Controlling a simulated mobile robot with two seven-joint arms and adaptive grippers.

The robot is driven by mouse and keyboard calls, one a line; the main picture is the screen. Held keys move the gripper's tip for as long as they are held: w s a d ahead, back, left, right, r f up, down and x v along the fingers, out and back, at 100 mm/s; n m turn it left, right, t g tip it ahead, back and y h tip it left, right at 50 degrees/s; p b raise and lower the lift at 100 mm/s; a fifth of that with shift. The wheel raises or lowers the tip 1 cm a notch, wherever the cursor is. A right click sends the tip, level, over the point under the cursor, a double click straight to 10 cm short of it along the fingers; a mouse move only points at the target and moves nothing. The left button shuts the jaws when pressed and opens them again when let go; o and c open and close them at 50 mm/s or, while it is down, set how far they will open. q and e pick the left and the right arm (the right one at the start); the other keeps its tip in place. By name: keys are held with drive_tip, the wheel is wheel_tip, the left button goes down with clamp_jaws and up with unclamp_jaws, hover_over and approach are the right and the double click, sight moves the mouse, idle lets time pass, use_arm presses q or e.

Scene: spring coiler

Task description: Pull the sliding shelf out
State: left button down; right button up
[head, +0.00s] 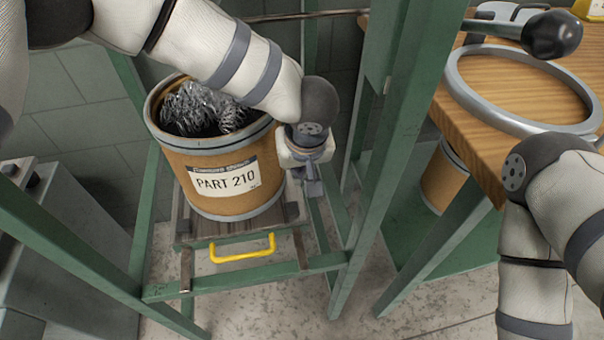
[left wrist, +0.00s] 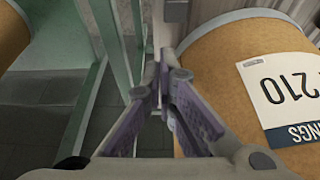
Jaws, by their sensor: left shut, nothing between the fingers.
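The sliding shelf (head: 234,228) is a low wooden platform inside a green metal frame. Its yellow handle (head: 243,250) is on the near side. A brown drum (head: 215,192) labelled PART 210, full of metal coils, stands on the shelf. My left gripper (head: 313,186) is beside the drum, to its right, and above and to the right of the handle. In the left wrist view the left gripper (left wrist: 167,78) has its fingers closed together with nothing between them, and the drum (left wrist: 235,85) is to their right. The handle is not visible there. My right gripper is out of view.
Green posts (head: 385,150) of the frame stand to the right of the left gripper. A wooden table (head: 475,110) with a grey ring (head: 462,90) is at the right, with another drum (head: 440,180) beneath. A grey cabinet (head: 60,240) stands left. Floor in front is clear.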

sight(297, 192)
use_arm(q)
drive_tip(key=b+x, duration=0.1)
drive_tip(key=x, duration=0.8)
drive_tip(key=shift+s+f, duration=0.1)
drive_tip(key=shift+s, duration=0.1)
